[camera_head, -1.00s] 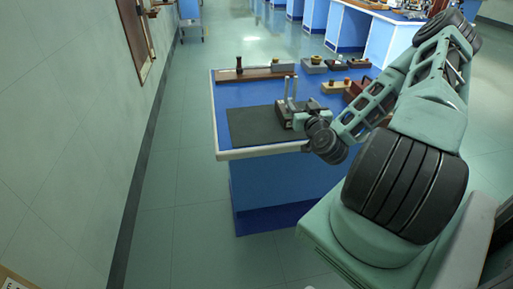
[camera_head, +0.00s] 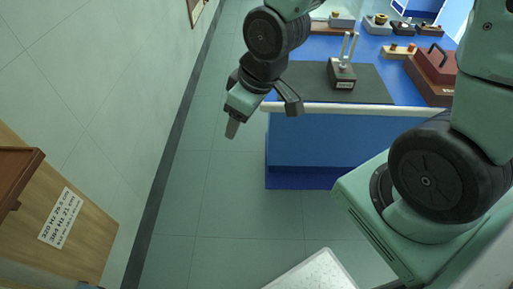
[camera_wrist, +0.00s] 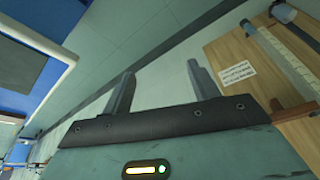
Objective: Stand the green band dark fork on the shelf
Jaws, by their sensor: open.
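My gripper (camera_head: 262,116) is open and empty, over the floor just left of the bench's front edge. In the wrist view its two fingers (camera_wrist: 161,78) stand wide apart with only floor and wall beyond them. I cannot make out a dark fork with a green band in either view. A pale metal two-pronged fork (camera_head: 346,50) stands upright in a dark block on the bench mat. A wooden panel with a brown ledge (camera_head: 20,165), perhaps the shelf, is at the lower left; it also shows at the right of the wrist view (camera_wrist: 232,50).
A printed card (camera_head: 60,218) is on the panel. The blue bench (camera_head: 315,150) carries a dark mat (camera_head: 375,88), small instruments and a red-brown case (camera_head: 432,66) with a handle. A pale wall (camera_head: 80,80) runs along the left. The floor between wall and bench is clear.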

